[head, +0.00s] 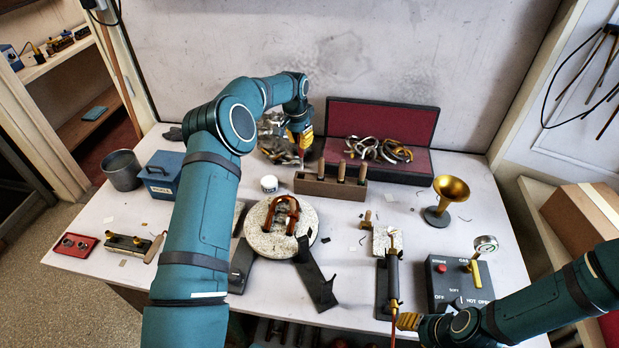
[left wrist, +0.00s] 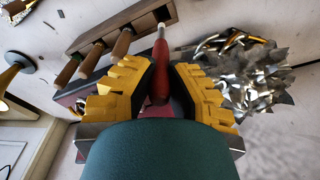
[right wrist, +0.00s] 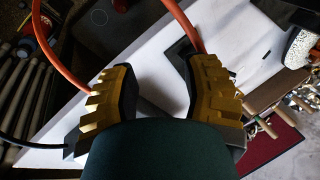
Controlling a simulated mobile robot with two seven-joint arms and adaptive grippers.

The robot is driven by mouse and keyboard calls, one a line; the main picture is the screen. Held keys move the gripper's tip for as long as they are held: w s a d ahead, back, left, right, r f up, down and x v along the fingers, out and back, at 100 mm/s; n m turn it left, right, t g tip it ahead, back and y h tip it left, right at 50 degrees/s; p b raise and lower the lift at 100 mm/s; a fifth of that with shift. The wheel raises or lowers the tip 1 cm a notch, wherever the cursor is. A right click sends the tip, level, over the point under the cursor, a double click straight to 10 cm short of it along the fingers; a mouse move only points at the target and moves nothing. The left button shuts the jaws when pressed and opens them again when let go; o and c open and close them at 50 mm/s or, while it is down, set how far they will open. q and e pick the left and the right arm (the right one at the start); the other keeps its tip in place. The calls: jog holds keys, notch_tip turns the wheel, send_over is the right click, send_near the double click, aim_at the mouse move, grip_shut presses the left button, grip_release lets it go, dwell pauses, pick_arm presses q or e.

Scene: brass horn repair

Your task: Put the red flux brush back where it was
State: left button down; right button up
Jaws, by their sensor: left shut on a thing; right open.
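The red flux brush (left wrist: 159,68) is held between the yellow fingers of my left gripper (left wrist: 160,85), its pale tip pointing away from the gripper. In the head view the left gripper (head: 300,142) is above the back of the bench, with the brush (head: 301,154) pointing down, left of the wooden tool block (head: 318,188). The block holds several wooden-handled tools upright; in the left wrist view a dark hole shows at the block's end (left wrist: 168,13) near the brush tip. My right gripper (right wrist: 163,95) is open and empty at the bench's front right.
Crumpled shiny metal (left wrist: 250,80) lies beside the left gripper. An open red-lined case (head: 430,168) stands behind the block. A white jar (head: 269,183), round stone pad (head: 262,232) and brass bell (head: 451,191) stand around. An orange hose (right wrist: 186,25) runs near the right gripper.

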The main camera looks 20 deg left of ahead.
aim_at(300, 158)
pick_arm(q)
jog(key=shift+w+r, duration=0.1)
jog(key=shift+r, duration=0.05)
jog(key=shift+s, duration=0.2)
notch_tip(300, 158, down, 9)
jog(key=b, duration=0.4)
jog(key=shift+w+b, duration=0.1)
jog(key=shift+b, duration=0.3)
jog(key=shift+f, duration=0.3)
jog(key=c, duration=1.1)
grip_release()
jog(key=shift+f, duration=0.1)
jog(key=shift+o, duration=0.2)
